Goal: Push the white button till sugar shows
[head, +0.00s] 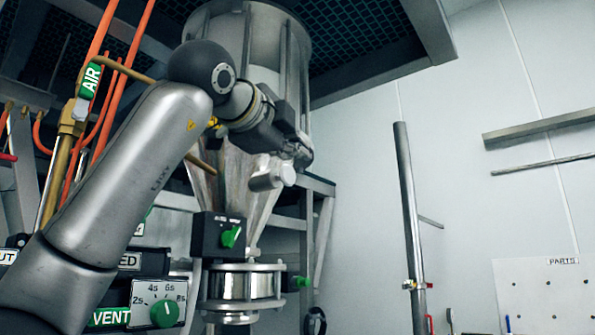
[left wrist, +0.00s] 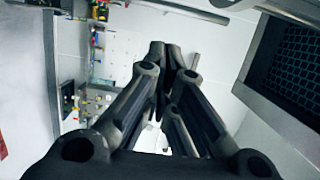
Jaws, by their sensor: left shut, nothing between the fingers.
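A steel hopper (head: 240,175) narrows down to a clear sight section (head: 243,284) with metal rims. I cannot make out sugar in it. A grey cylinder (head: 268,179) with a pale, whitish round end (head: 288,175) sticks out from the hopper's cone. This may be the white button, but I cannot be sure. My left gripper (head: 301,155) is just above this end, in front of the hopper. I cannot tell whether they touch. In the left wrist view the fingers (left wrist: 165,58) are closed together with nothing between them. My right gripper is not in view.
A black box with a green knob (head: 230,237) sits above the sight section. A timer dial (head: 164,313) and a VENT label (head: 109,317) are at lower left. Orange hoses run at upper left. An upright pipe (head: 410,220) stands right, near a parts board (head: 548,295).

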